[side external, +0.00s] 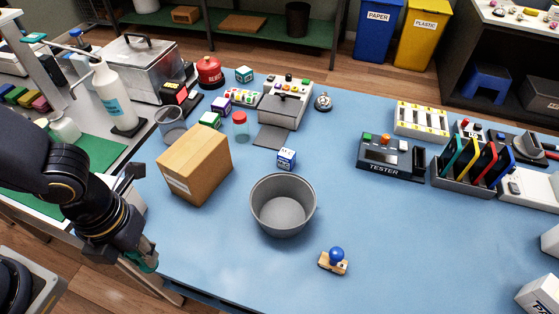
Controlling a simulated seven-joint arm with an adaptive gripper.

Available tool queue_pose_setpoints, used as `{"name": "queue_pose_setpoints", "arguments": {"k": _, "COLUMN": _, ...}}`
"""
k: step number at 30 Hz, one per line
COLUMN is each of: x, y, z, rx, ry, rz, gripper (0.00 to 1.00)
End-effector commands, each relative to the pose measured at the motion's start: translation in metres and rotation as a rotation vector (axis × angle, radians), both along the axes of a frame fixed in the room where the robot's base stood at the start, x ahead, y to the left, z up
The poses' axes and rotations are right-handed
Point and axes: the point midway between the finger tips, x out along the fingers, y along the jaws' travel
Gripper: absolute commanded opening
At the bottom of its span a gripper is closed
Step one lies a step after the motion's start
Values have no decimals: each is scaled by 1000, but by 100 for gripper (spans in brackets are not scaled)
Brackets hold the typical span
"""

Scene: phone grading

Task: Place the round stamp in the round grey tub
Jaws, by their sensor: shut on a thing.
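The round grey tub (283,207) stands upright on the blue table mat, and its inside looks empty. A stamp (334,260) with a blue ball knob and a pale wooden base lies on the mat, right of and nearer than the tub. Its base looks more blocky than round. My gripper (145,262) is low at the left, beside the table's near left edge, well apart from the tub and that stamp. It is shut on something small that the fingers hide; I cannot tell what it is.
A cardboard box (195,163) stands between my arm and the tub. A small blue-and-white cube (287,158) sits just behind the tub. The tester (390,157) and a rack of phones (466,172) are at the right. The mat in front of the tub is mostly clear.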

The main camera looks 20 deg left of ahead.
Motion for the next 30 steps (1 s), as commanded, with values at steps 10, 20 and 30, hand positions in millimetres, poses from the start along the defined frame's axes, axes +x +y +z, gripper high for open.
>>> {"name": "queue_pose_setpoints", "arguments": {"k": 10, "x": -5, "y": 3, "z": 3, "rx": 0, "ry": 0, "rz": -1, "gripper": 0}}
{"name": "queue_pose_setpoints", "arguments": {"k": 20, "x": 5, "y": -3, "z": 13, "rx": 29, "ry": 8, "rz": -40, "gripper": 0}}
{"name": "queue_pose_setpoints", "arguments": {"k": 30, "x": 102, "y": -91, "z": 60, "rx": 27, "ry": -20, "rz": -136, "gripper": 0}}
